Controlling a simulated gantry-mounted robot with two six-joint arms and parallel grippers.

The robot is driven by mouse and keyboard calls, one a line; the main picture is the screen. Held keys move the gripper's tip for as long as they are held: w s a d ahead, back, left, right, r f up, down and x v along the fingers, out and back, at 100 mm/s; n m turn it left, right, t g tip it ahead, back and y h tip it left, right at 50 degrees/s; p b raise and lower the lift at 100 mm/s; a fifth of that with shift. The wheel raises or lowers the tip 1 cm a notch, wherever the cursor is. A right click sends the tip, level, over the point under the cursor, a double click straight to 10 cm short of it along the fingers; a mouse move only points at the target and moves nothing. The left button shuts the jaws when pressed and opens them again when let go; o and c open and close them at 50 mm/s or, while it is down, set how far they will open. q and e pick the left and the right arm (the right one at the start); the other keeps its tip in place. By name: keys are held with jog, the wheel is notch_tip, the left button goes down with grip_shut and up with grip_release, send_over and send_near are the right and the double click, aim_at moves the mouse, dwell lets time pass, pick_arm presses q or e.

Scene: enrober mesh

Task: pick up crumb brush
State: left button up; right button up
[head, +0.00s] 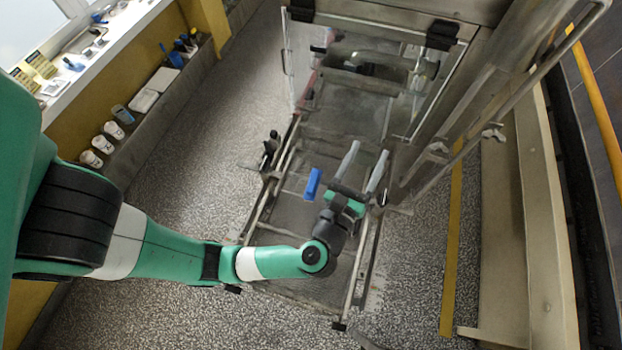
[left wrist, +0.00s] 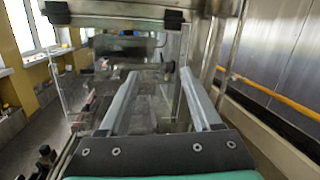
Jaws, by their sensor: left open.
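A small blue block-shaped thing, which looks like the crumb brush (head: 313,184), lies on the mesh conveyor (head: 290,210) in the head view. Its bristles cannot be made out. My left gripper (head: 368,150) is over the mesh to the right of the brush, apart from it. Its two grey fingers are spread and point toward the machine opening, with nothing between them. In the left wrist view the open fingers (left wrist: 159,72) face the machine, and I cannot make out the brush there. My right gripper is not in view.
The enrober's clear-sided hood (head: 300,60) stands over the far end of the mesh. A metal frame rail (head: 365,270) runs along the right. White tubs (head: 103,144) and blue tools (head: 172,55) stand on a ledge at left. The speckled floor is clear.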

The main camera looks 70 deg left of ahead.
pick_arm(q)
jog(key=s+a+f+g+h+b, duration=0.15)
jog(key=s+f, duration=0.25)
jog(key=f, duration=0.5)
jog(key=s+f+g, duration=0.3)
jog(key=s+f, duration=0.1)
jog(key=f, duration=0.5)
jog(key=g+b, duration=0.1)
jog(key=g, duration=0.1)
send_near(313, 182)
jog(key=shift+h, duration=0.45)
jog(key=x, duration=0.5)
jog(key=shift+s+a, duration=0.1)
jog(key=shift+s, duration=0.25)
jog(key=shift+r+x, duration=0.15)
jog(key=shift+x, duration=1.35)
jog(key=shift+r+x, duration=0.15)
jog(key=shift+x, duration=1.3)
jog(key=shift+w, duration=0.15)
grip_shut()
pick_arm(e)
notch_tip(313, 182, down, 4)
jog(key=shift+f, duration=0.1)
